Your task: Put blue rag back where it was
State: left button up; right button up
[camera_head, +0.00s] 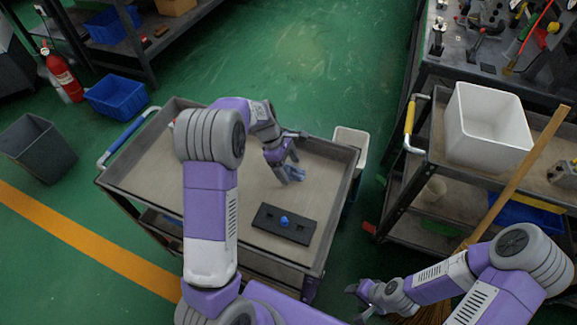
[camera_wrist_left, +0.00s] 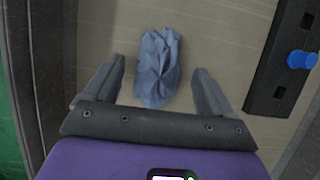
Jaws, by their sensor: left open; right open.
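The blue rag (camera_wrist_left: 158,68) lies crumpled on the cart's tray in the left wrist view, just ahead of and between my left gripper's fingers. In the head view the rag (camera_head: 294,174) shows at the fingertips. My left gripper (camera_wrist_left: 160,85) is open, with a finger on each side of the rag's near end and gaps to both. In the head view my left gripper (camera_head: 284,169) points down over the tray's far right part. My right gripper (camera_head: 366,297) is open and empty at the lower right, away from the cart.
A black block (camera_head: 268,226) with a blue knob (camera_head: 284,220) sits on the cart tray (camera_head: 150,150) nearer me. The tray has raised rims. A second cart at right holds a white bin (camera_head: 487,128), with a broom handle (camera_head: 525,165) leaning across it.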

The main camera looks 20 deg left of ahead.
pick_arm(q)
jog(key=p+v, duration=0.4)
jog(key=v, duration=0.8)
